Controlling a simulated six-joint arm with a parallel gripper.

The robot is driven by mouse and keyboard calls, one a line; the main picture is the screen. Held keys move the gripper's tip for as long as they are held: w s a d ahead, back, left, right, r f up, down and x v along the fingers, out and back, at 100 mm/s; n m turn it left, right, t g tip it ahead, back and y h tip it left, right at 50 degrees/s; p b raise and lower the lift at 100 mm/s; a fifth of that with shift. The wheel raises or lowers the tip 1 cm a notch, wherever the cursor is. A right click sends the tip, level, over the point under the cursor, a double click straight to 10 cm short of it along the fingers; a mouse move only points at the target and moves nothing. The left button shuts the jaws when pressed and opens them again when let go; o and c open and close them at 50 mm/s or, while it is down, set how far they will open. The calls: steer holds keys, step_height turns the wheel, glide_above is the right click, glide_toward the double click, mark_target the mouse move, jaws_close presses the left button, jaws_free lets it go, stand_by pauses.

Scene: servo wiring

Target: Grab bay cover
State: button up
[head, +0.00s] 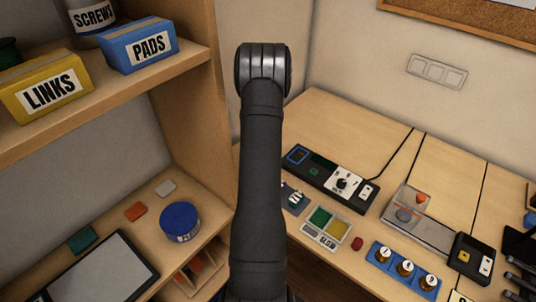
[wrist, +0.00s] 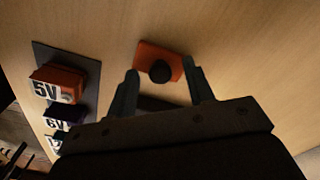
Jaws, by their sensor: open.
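An orange plate with a round black knob, which looks like the bay cover (wrist: 175,66), lies on the pale wood surface in the wrist view. My gripper (wrist: 161,70) is open, with one finger on each side of the knob in the picture. I see no contact, and I cannot tell the height of the fingertips above the plate. A dark strip (wrist: 157,103) shows between the fingers, below the plate in the picture. In the head view my arm hides the gripper, and I cannot pick out the plate there.
A dark panel (wrist: 88,65) with blocks marked 5V and 6V stands left of my gripper. In the head view, a black control unit (head: 325,176), a green-and-yellow tray (head: 327,228) and a clear box (head: 401,207) are right of my arm. A shelf (head: 190,70) stands left.

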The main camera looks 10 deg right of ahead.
jaws_close()
steer(key=shift+r, duration=0.1)
